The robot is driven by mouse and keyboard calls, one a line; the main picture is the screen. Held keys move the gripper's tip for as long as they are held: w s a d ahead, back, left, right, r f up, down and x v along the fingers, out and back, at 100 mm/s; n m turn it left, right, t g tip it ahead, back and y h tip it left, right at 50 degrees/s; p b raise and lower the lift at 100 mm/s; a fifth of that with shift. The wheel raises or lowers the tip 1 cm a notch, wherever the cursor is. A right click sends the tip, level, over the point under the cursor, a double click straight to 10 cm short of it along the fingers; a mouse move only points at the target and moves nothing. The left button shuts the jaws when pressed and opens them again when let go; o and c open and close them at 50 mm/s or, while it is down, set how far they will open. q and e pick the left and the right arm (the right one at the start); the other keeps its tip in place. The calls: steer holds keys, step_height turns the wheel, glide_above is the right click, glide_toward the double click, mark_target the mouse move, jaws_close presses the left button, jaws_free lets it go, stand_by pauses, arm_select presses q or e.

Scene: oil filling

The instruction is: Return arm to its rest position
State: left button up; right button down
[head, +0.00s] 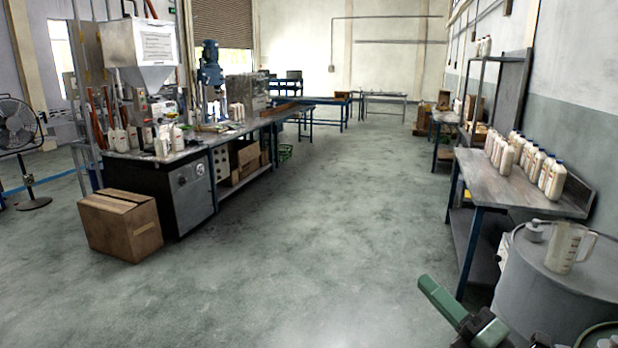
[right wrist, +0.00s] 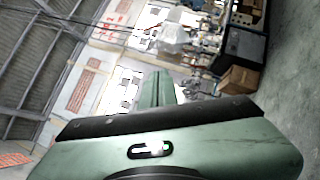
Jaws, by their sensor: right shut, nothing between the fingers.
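My right gripper (head: 432,288) is at the lower right of the head view, green with dark parts, in front of the bottle table and beside the grey drum. In the right wrist view its green fingers (right wrist: 163,88) are together with nothing between them. That view is tilted and looks out across the room. My left gripper is in neither view.
A grey drum (head: 545,290) with a clear measuring jug (head: 568,247) on top stands close at the right. A table (head: 510,188) bears several white bottles. A cardboard box (head: 120,225) lies by the left workbench (head: 245,128). The middle floor is clear.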

steer(key=s+d+f+m+g+h, duration=0.2)
steer(key=s+f+m+h, duration=0.3)
steer(key=f+m, duration=0.5)
steer(key=s+d+f+m+g+h, duration=0.2)
steer(key=d+f+m+g+h, duration=0.1)
steer(key=f+m+h, duration=0.5)
steer(key=s+a+f+m+g+y, duration=0.1)
steer(key=s+a+f+m+g, duration=0.2)
steer(key=s, duration=0.4)
steer(key=s+a+f+m+g, duration=0.1)
steer(key=s+f+m+g, duration=0.2)
steer(key=s+f, duration=0.35)
steer(key=s+a+f+m+g+y, duration=0.1)
steer(key=s+a+f+m+g, duration=0.2)
steer(key=s, duration=0.4)
steer(key=s+d+f+g+b, duration=0.1)
steer(key=s+f+b, duration=0.15)
steer(key=f, duration=1.45)
steer(key=s+f+g+b, duration=0.1)
steer(key=f+b, duration=0.3)
steer(key=f, duration=1.4)
steer(key=s+d+f+g+b, duration=0.1)
steer(key=s+d+f+b, duration=0.2)
steer(key=s+f, duration=1.2)
step_height(320, 180, down, 3)
steer(key=shift+s+n, duration=0.35)
steer(key=shift+n, duration=0.05)
